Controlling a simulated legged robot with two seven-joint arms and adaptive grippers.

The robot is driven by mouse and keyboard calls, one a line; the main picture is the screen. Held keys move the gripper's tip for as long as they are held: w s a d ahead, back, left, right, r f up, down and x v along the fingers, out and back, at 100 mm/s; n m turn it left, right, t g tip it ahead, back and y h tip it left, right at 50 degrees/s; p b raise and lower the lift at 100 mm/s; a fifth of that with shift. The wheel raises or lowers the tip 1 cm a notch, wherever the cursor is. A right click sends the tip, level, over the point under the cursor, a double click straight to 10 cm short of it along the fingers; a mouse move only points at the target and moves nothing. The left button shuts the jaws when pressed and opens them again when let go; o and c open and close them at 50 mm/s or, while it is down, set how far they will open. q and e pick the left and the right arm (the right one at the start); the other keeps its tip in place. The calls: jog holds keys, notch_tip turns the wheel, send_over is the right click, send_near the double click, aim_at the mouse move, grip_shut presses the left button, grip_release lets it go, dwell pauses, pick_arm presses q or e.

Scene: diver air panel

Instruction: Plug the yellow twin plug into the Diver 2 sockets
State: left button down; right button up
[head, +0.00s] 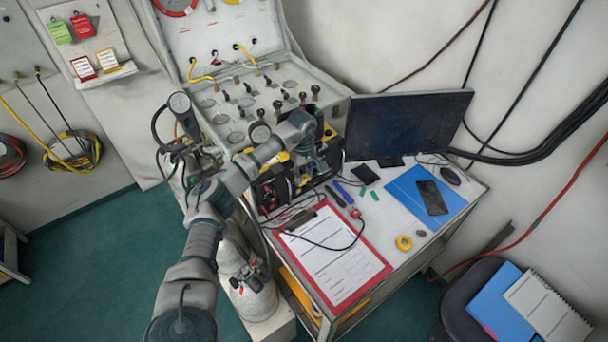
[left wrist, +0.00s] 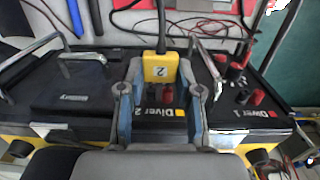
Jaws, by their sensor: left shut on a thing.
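The yellow twin plug (left wrist: 160,68), marked 2, is between the fingertips of my left gripper (left wrist: 161,72). Its black cable rises from its top edge in the left wrist view. The gripper is shut on it. Right beside the plug are the red and black Diver 2 sockets (left wrist: 161,94), with the "Diver 2" label below them. I cannot tell whether the plug touches the sockets. In the head view my left gripper (head: 318,160) is over the black and yellow comms box (head: 268,196), and the plug is hidden. My right gripper is not in view.
Red and black Diver 1 posts (left wrist: 240,92) stand to the right on the box, near metal handles. The battery lid (left wrist: 75,92) is at left. On the desk are a clipboard (head: 335,255), a monitor (head: 408,122) and a blue folder (head: 410,190). The gauge panel (head: 240,110) is behind.

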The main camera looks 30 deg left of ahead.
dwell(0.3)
pick_arm(q)
jog(key=shift+w+a+r, duration=0.1)
jog(key=shift+w+a, duration=0.15)
jog(key=shift+a, duration=0.35)
dwell(1.1)
